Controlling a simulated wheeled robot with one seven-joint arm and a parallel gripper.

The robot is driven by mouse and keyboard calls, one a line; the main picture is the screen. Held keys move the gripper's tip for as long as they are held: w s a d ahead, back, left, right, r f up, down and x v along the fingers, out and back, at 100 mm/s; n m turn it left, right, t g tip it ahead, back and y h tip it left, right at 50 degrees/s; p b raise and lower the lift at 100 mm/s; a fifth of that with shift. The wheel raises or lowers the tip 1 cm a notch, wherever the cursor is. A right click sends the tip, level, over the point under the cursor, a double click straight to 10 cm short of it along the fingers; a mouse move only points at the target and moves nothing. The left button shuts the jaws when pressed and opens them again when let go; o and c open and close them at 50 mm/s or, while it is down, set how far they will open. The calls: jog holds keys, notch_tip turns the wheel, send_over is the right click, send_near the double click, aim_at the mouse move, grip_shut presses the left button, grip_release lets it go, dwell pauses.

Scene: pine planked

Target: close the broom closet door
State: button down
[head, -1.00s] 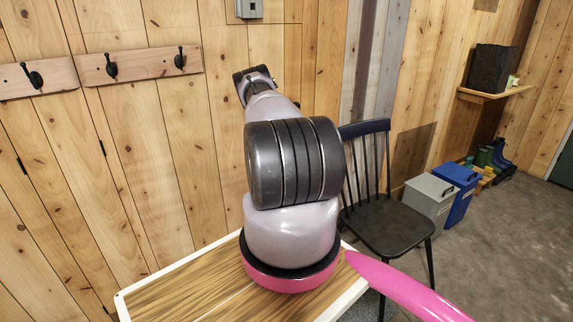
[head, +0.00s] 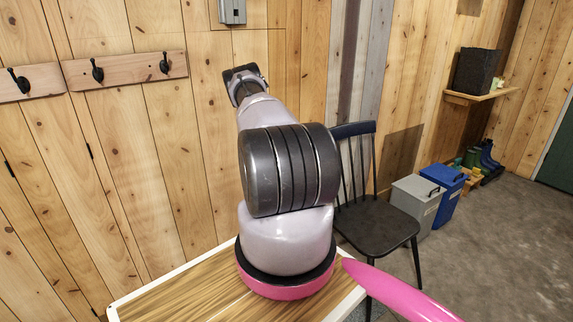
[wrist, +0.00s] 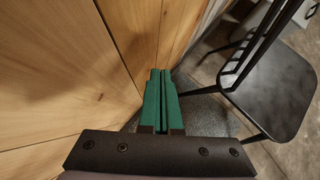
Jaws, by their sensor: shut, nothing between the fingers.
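A pine-planked surface (head: 165,150) stands in front of me in the head view, with a dark hinge on a seam at its left. The broom closet door seems to be part of this planking, but its edges blend in and I cannot tell how far open it is. My gripper (wrist: 160,72) shows in the wrist view with its green fingers shut together and empty. It is close beside pine planks (wrist: 75,70) on the left; I cannot tell whether it touches them. In the head view the fingers are hidden behind the wrist.
A black chair (head: 375,215) stands right of my arm; it also shows close to the gripper in the wrist view (wrist: 270,95). A grey bin (head: 415,205) and a blue bin (head: 446,195) stand beyond it. Hook rails (head: 128,68) hang at left. Floor at right is clear.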

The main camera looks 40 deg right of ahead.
jog(key=s+r, duration=0.6)
jog(key=a+r+m+h, duration=0.1)
jog(key=a+r+m, duration=0.3)
jog(key=r, duration=0.6)
jog(key=a+r+m, duration=0.3)
jog(key=r+m, duration=0.1)
jog(key=r, duration=0.7)
jog(key=a+r+m+h, duration=0.1)
jog(key=a+r+m, duration=0.25)
jog(key=r, duration=0.65)
jog(key=s+a+r+m+y, duration=0.2)
jog(key=s+a+r+m, duration=0.5)
jog(key=a+r, duration=0.6)
jog(key=s+a+r+m+t+y, duration=0.1)
jog(key=s+a+r+m+y, duration=0.1)
jog(key=s+a, duration=0.6)
jog(key=s+a+r+m+t+y, duration=0.1)
jog(key=s+a+r+m+y, duration=0.2)
jog(key=s+a, duration=0.4)
jog(key=s+a+r+m+t+y, duration=0.1)
jog(key=s+a+m+y, duration=0.3)
jog(key=s+a, duration=0.4)
jog(key=a+r+y, duration=0.1)
jog(key=a, duration=0.6)
jog(key=shift+s+r, duration=0.3)
jog(key=shift+r, duration=0.1)
